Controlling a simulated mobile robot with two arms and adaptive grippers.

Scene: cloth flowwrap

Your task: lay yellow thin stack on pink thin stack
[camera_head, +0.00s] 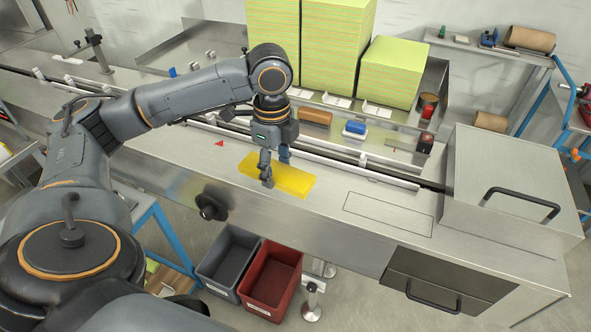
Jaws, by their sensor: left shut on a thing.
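The yellow thin stack (294,181) lies flat, or very nearly so, on the steel work surface in the middle of the camera_head view. My left gripper (274,168) points down over it from above, its fingers at the stack's long sides. It is shut on the yellow thin stack. I cannot tell whether the stack touches the surface or is slightly raised. No pink thin stack shows; anything directly under the yellow one is hidden. My right gripper is not in view.
Tall yellow-green stacks (390,72) stand behind the conveyor rail. A steel box with a black handle (515,195) bounds the surface at right. Grey (228,255) and red (270,278) bins stand below the front edge. The surface right of the yellow stack is clear.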

